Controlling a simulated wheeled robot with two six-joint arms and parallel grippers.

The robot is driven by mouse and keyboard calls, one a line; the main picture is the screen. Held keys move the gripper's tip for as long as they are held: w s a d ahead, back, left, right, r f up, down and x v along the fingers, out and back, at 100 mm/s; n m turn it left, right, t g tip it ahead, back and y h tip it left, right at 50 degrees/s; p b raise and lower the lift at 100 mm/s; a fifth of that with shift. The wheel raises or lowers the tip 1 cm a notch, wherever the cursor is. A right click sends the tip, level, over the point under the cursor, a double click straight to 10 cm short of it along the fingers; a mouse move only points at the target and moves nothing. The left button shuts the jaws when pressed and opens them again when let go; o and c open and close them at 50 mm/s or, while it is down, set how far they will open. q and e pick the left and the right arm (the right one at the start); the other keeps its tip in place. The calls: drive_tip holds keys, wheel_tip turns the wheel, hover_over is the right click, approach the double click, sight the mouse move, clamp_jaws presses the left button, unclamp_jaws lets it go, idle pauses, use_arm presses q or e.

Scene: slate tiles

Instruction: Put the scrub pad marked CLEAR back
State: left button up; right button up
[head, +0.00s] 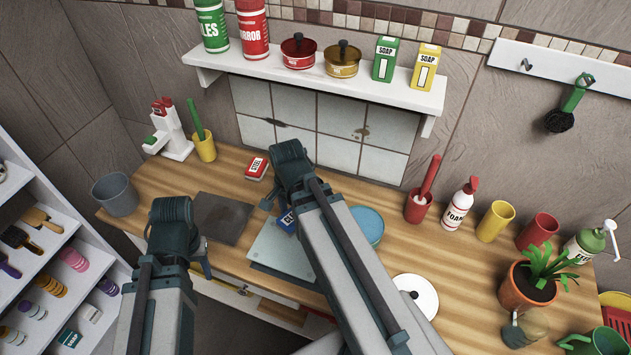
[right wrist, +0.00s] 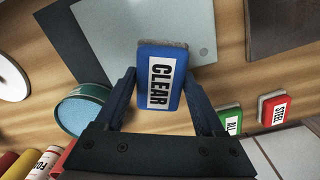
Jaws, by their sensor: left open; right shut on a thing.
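The blue scrub pad marked CLEAR (right wrist: 162,78) is between the fingers of my right gripper (right wrist: 160,92), which is shut on it. Its label faces the wrist camera. In the head view the pad (head: 287,222) is mostly hidden by my right arm, over the pale grey board (head: 268,250). A red pad marked STEEL (head: 257,168) and a green pad (right wrist: 230,119) with a partly hidden label lie side by side on the wooden counter. My left gripper (head: 203,263) is open near the counter's front edge; its fingers are barely visible.
A dark square slab (head: 218,218) lies left of the board. A blue round dish (head: 368,226) and a white disc (head: 416,294) are to the right. A yellow cup with a brush (head: 205,147) and a grey bucket (head: 115,194) stand left. A wall shelf (head: 300,80) hangs behind.

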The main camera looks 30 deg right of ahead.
drive_tip(key=shift+s, duration=0.15)
drive_tip(key=shift+d, duration=0.15)
drive_tip(key=w+d, duration=0.4)
drive_tip(key=d, duration=0.1)
drive_tip(key=w+d+f+b, duration=0.1)
drive_tip(key=w+d, duration=0.3)
drive_tip(key=d, duration=0.1)
drive_tip(key=w+d, duration=0.4)
drive_tip(key=shift+w+d+f+b, duration=0.3)
drive_tip(key=shift+w+d, duration=0.1)
drive_tip(key=shift+f+b, duration=0.75)
